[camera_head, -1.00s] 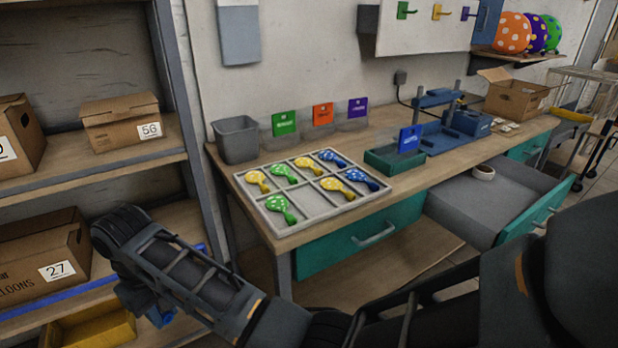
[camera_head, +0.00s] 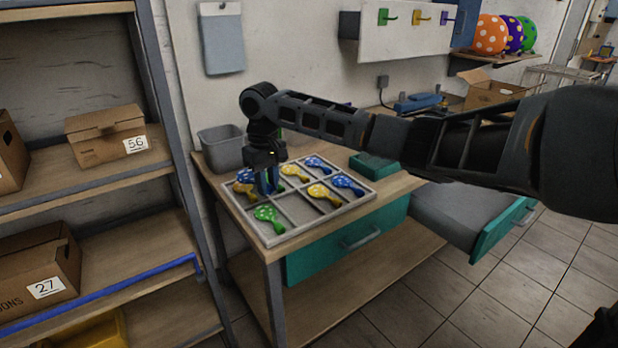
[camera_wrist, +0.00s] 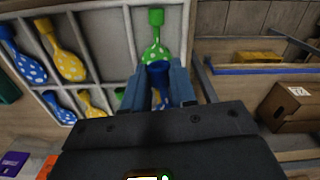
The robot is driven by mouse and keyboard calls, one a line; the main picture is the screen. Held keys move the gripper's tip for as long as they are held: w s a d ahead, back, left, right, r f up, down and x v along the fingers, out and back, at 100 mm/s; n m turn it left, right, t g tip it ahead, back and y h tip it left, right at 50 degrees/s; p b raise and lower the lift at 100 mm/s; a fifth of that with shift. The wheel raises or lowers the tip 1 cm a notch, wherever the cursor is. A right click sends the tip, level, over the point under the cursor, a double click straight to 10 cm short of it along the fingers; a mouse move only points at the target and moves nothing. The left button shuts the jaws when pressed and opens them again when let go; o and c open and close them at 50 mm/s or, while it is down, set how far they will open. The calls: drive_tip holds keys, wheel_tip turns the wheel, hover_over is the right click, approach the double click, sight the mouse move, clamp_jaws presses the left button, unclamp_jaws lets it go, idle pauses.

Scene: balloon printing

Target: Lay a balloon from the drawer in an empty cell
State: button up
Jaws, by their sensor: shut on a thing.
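My gripper (camera_head: 268,188) is over the back left part of the divided grey tray (camera_head: 283,238), fingers pointing down. It is shut on a blue balloon with white dots (camera_wrist: 159,72), partly hidden between the fingers in the wrist view. A green balloon (camera_head: 268,214) lies in the front left cell; in the wrist view it is just beyond the fingers (camera_wrist: 154,52). The front cell beside it (camera_head: 297,208) is empty. Yellow balloons (camera_head: 321,192) and blue balloons (camera_head: 348,183) lie in other cells. My gripper partly hides the back left cells. The drawer (camera_head: 462,212) stands open.
A grey bin (camera_head: 221,148) stands behind the tray and a green tray (camera_head: 374,166) to its right. A shelf with boxes (camera_head: 107,135) is at the left. My arm crosses above the bench and hides part of it.

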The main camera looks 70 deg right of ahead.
drive_tip(key=m, duration=0.2)
hover_over(309, 219)
drive_tip(key=f, duration=0.1)
wheel_tip(309, 219, down, 6)
drive_tip(key=b, duration=0.5)
drive_tip(key=shift+f, duration=1.7)
drive_tip(key=o, duration=0.9)
